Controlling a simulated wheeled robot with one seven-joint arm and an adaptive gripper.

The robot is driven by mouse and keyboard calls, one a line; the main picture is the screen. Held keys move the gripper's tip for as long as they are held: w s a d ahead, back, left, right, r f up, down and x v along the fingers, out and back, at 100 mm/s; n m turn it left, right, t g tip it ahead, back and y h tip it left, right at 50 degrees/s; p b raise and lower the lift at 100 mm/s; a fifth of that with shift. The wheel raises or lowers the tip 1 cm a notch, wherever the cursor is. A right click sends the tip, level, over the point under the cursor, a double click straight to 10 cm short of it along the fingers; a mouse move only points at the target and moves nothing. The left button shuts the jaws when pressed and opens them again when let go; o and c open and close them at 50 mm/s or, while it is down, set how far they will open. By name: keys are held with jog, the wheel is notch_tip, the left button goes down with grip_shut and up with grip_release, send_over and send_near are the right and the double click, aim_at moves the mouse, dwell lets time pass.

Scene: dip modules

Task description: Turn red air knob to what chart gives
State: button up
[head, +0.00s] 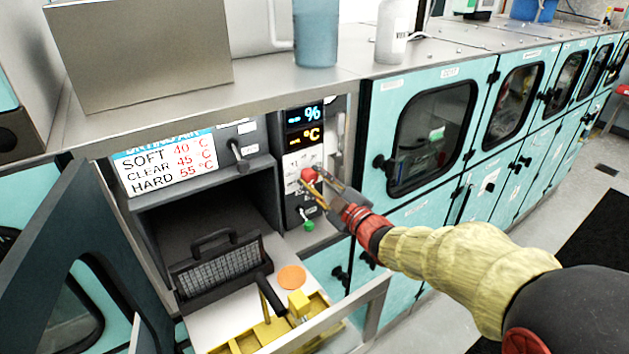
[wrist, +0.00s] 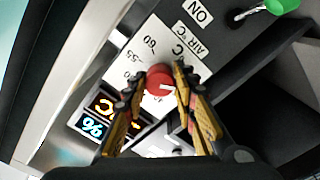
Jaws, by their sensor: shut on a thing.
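The red air knob (head: 308,175) sits on the light panel below the displays. In the wrist view the red knob (wrist: 159,80) lies between both fingers, with a white mark on its lower right side. My gripper (head: 313,183) is shut on it; the fingers also show in the wrist view (wrist: 161,76). The dial numbers include 60, 55 and probably 50; others are hidden or too small. The chart (head: 165,160) reads SOFT 40 °C, CLEAR 45 °C, HARD 55 °C. The orange °C display (head: 304,137) is lit, its digits unclear.
A blue % display (head: 304,114) is above. A green switch (head: 308,225) sits below the knob, labelled ON in the wrist view. A black lever (head: 238,155) is to the left. An open chamber holds a handled mesh block (head: 215,262); a yellow fixture (head: 270,330) stands in front.

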jog(key=shift+c, duration=1.3)
jog(key=shift+m, duration=0.3)
jog(key=m+p, duration=0.2)
jog(key=m, duration=0.4)
jog(key=m+p, duration=0.1)
jog(key=m, duration=0.2)
jog(key=shift+m, duration=0.4)
jog(key=m+p, duration=0.2)
jog(key=m, duration=0.1)
jog(key=shift+m, duration=0.3)
jog(key=m+p, duration=0.2)
jog(key=m, duration=0.3)
jog(key=shift+p, duration=0.3)
jog(key=m+p, duration=0.2)
jog(key=m, duration=0.2)
jog(key=shift+m, duration=0.3)
